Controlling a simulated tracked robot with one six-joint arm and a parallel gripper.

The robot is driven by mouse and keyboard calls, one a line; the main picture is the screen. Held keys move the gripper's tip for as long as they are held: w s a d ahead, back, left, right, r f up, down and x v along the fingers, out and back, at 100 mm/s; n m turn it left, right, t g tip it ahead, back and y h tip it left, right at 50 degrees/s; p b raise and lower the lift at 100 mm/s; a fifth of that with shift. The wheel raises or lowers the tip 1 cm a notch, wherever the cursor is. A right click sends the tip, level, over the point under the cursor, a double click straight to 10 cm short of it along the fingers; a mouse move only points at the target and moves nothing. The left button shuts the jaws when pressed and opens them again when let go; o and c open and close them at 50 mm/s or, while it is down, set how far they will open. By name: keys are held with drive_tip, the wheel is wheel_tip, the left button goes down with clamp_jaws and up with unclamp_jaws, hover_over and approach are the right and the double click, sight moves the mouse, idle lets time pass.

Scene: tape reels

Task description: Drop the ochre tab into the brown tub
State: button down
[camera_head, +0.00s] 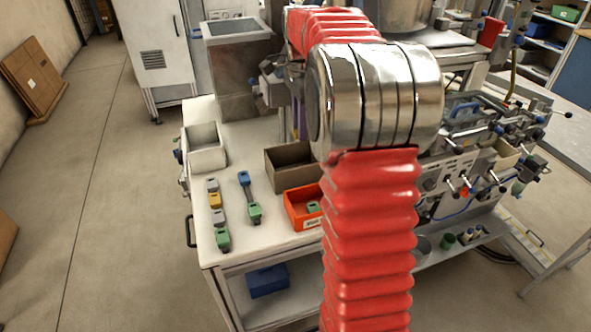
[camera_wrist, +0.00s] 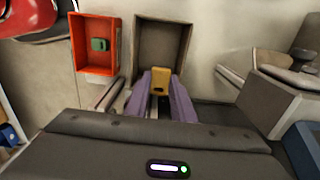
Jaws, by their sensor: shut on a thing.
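The ochre tab (camera_wrist: 160,83) is pinched between the purple fingers of my gripper (camera_wrist: 162,78) in the wrist view. The brown tub (camera_wrist: 184,42) lies just beyond the tab in that view, and the tab overlaps its near edge. I cannot tell how high the tab is above the tub. In the head view the brown tub (camera_head: 284,170) is open on the white table, left of my arm. My arm hides the gripper's tips and the held tab there.
An orange-red tray (camera_head: 300,207) with a green piece (camera_head: 313,207) is beside the tub. Green, ochre, grey and blue pieces (camera_head: 215,200) stand to the left. A pale open bin (camera_head: 205,150) is at the table's left edge. Machinery (camera_head: 470,160) is on the right.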

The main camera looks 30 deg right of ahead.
drive_tip(key=shift+f, duration=2.7)
drive_tip(key=c, duration=1.4)
unclamp_jaws()
drive_tip(key=shift+c, duration=0.2)
wheel_tip(320, 180, up, 14)
drive_tip(key=shift+f, duration=0.15)
